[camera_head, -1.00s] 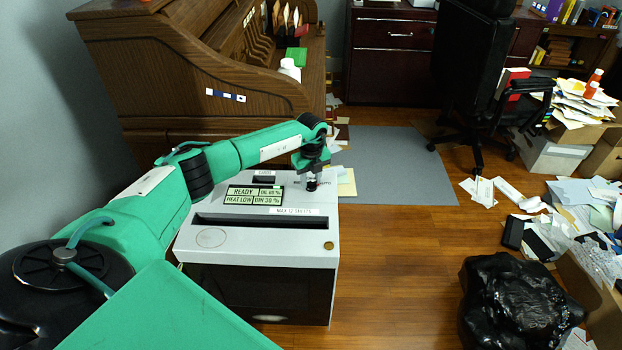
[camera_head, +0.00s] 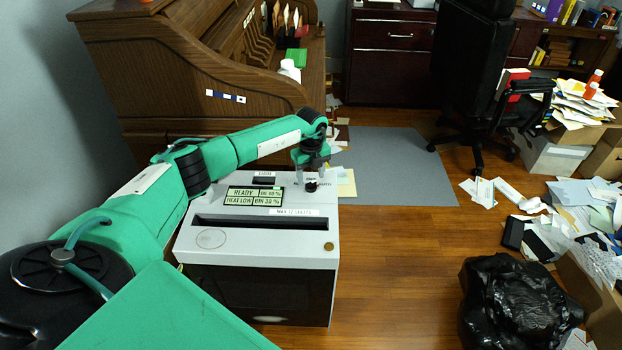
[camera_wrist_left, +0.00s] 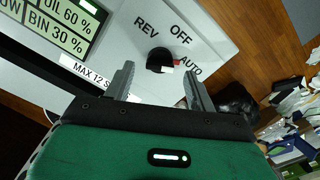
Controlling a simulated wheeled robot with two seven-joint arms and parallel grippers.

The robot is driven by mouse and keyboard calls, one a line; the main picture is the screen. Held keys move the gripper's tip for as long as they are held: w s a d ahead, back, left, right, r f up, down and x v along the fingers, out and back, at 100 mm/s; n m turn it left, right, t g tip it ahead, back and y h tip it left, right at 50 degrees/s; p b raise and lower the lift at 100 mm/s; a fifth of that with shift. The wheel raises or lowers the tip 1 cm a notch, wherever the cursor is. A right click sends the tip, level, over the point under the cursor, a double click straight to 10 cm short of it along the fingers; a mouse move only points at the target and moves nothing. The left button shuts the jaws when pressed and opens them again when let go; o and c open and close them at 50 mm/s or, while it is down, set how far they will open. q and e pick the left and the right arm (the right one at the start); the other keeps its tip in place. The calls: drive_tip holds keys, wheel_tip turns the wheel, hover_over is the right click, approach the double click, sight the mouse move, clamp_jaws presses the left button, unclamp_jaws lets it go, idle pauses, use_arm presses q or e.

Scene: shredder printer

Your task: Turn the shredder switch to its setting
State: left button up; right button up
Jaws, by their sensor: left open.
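The shredder (camera_head: 265,256) is a white-topped box with a dark front, standing on the wood floor. Its switch is a black round knob (camera_wrist_left: 159,60) with a light and red mark on its right side, pointing toward the AUTO label (camera_wrist_left: 190,67); OFF and REV labels are printed nearby. The knob also shows in the head view (camera_head: 311,186), just below the gripper. My left gripper (camera_wrist_left: 160,88) is open, its two fingers apart on either side of the knob in the wrist view, without visible contact. My right gripper is out of view.
The shredder's display (camera_head: 254,195) reads READY. A wooden roll-top desk (camera_head: 180,80) stands behind it. A black bag (camera_head: 520,303) lies on the floor at right. Papers and boxes clutter the far right. A grey mat (camera_head: 385,165) leaves clear floor beyond the shredder.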

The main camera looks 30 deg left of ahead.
use_arm(q)
wheel_tip(320, 180, up, 12)
idle(0.3)
drive_tip(key=shift+f, duration=0.15)
